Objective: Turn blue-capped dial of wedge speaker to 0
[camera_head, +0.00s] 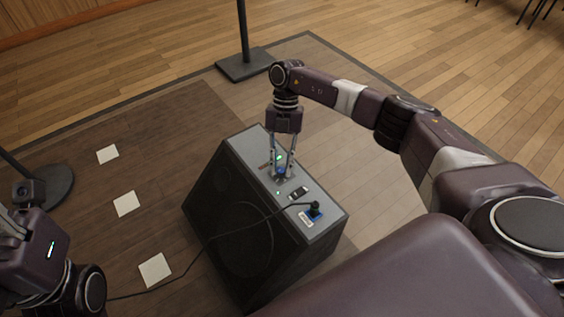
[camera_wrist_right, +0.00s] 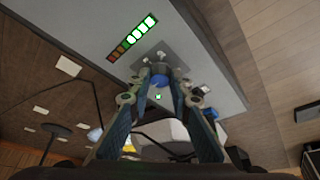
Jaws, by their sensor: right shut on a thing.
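The wedge speaker (camera_head: 225,205) stands on the floor in the middle of the head view, with a grey control panel on top. The blue-capped dial (camera_head: 281,171) is near the middle of this panel. It also shows in the right wrist view (camera_wrist_right: 159,82). My right gripper (camera_head: 283,168) reaches down from above and is shut on the dial, with a fingertip on either side of the cap. The dial's pointer and scale cannot be read. My left gripper (camera_head: 10,226) is at the lower left, away from the speaker, partly cut off by the frame edge.
A level meter (camera_wrist_right: 132,38) beside the dial has several green segments lit. A stand base (camera_head: 245,65) is behind. White floor squares (camera_head: 126,204) lie left.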

